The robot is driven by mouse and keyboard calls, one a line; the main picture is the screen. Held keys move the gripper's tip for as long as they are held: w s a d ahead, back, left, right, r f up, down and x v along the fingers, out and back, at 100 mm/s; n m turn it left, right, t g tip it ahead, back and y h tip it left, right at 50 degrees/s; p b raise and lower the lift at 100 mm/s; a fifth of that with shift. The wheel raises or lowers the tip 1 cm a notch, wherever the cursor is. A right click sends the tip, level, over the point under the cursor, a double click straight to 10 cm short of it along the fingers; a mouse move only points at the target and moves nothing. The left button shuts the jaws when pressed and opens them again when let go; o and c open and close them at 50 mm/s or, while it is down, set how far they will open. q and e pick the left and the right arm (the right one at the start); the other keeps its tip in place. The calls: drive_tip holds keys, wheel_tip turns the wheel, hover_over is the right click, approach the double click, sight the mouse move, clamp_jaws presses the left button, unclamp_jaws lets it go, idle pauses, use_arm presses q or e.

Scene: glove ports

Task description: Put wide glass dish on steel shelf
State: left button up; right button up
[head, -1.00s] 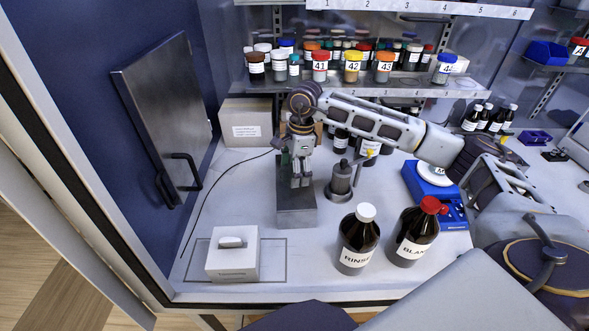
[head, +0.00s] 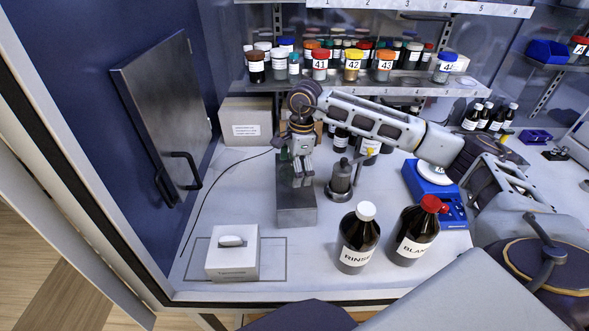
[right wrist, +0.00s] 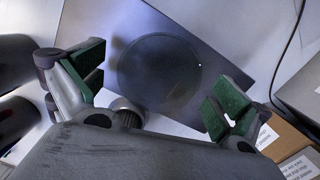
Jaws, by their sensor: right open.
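The wide glass dish (right wrist: 160,72) shows in the right wrist view as a dark, see-through disc on a grey steel surface. I cannot make it out in the head view. The steel shelf (head: 297,214) is a low grey steel piece standing on the white worktop; its surface also shows in the right wrist view (right wrist: 222,48). My right gripper (head: 302,182) points down over it. In the right wrist view its two green-padded fingers (right wrist: 160,88) are wide apart, one on each side of the dish; I cannot tell whether they touch it. My left gripper is not in view.
A RINSE bottle (head: 358,240) and a red-capped bottle (head: 413,232) stand front right of the steel piece. A metal stand (head: 341,182) is close on its right. A white box (head: 232,262) sits front left. Jars line the shelf (head: 400,90) behind.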

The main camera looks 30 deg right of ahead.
drive_tip(key=shift+r, duration=0.15)
wheel_tip(320, 180, up, 12)
drive_tip(key=d+b, duration=0.1)
drive_tip(key=b, duration=0.1)
drive_tip(key=shift+d, duration=0.2)
